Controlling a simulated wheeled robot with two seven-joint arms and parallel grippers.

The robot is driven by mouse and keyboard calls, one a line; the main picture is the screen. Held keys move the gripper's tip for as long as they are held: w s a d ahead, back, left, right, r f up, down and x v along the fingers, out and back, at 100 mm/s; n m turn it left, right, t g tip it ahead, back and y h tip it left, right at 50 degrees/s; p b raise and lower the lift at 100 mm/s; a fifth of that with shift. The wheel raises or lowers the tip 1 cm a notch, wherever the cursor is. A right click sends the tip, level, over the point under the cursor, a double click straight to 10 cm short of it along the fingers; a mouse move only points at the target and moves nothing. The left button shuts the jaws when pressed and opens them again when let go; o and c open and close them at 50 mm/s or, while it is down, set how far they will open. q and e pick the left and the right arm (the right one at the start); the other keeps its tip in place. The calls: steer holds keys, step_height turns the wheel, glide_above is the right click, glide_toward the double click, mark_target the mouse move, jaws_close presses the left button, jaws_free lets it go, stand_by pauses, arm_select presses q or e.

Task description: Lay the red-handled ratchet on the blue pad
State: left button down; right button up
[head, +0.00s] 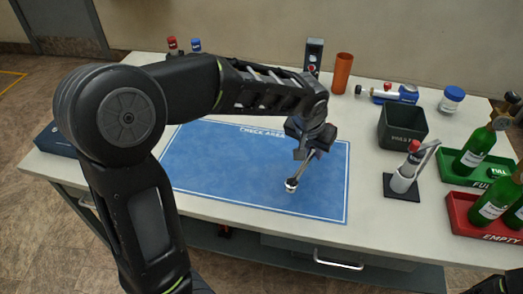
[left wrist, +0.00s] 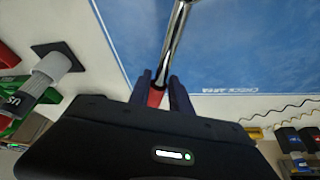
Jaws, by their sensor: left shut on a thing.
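The blue pad (head: 230,170) lies flat on the white table and is marked as a check area. My left gripper (head: 310,147) is over the right part of the pad. It is shut on the red-handled ratchet (head: 300,172), whose shiny metal shaft points down and toward the front, with its head low over the pad. I cannot tell whether the head touches the pad. In the left wrist view the red handle (left wrist: 155,97) shows between the fingers (left wrist: 163,92), and the shaft reaches over the blue pad (left wrist: 240,50). My right gripper is not clearly in view.
To the right stand a dark bin (head: 402,128), a grey cylinder on a black base (head: 402,180), a green tray (head: 468,180) and a red tray (head: 470,222) with green bottles. An orange cup (head: 342,73) stands at the back. The pad's left and front are clear.

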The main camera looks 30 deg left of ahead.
arm_select(q)
steer(key=shift+d, duration=0.1)
stand_by(0.3)
steer(key=s+a+n+g+y, duration=0.1)
steer(key=a+n+g+y, duration=0.15)
steer(key=a+n, duration=0.9)
step_height(320, 180, up, 3)
steer(key=n+g+y, duration=0.2)
steer(key=n+g, duration=0.1)
steer(key=n, duration=0.7)
glide_above(217, 155)
steer(key=d, duration=0.1)
steer(key=shift+w+d+f+h, duration=0.1)
steer(key=shift+w+d+h, duration=0.05)
steer(key=shift+h, duration=0.1)
steer(key=shift+f, duration=3.15)
steer(key=shift+f, duration=1.9)
